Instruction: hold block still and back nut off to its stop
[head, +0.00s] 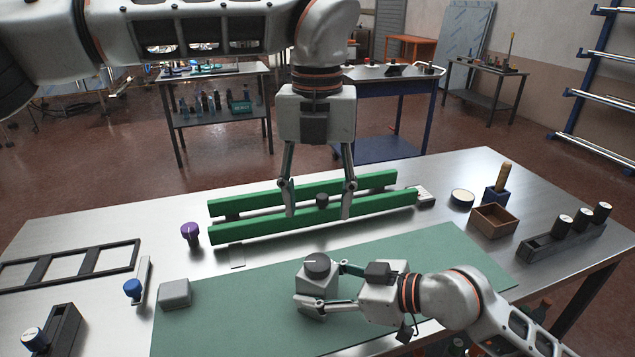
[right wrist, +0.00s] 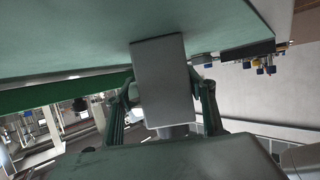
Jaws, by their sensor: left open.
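The grey block (head: 315,284) stands upright on the green mat, with a dark round nut (head: 317,264) on its top. My right gripper (head: 322,288) reaches in from the right, with one finger on the far side of the block and one on the near side. In the right wrist view the block (right wrist: 163,80) sits between both fingertips, which touch its sides; the nut (right wrist: 172,131) shows partly below it. My left gripper (head: 319,213) is open and empty, pointing down at the green rails behind the block, apart from the block.
Green rails (head: 240,233) with a small dark knob (head: 322,200) lie behind the mat (head: 230,315). A grey box (head: 174,294), a blue-knobbed piece (head: 133,288) and a purple knob (head: 190,231) are left. A wooden tray (head: 493,220) and a knob rack (head: 560,243) are right.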

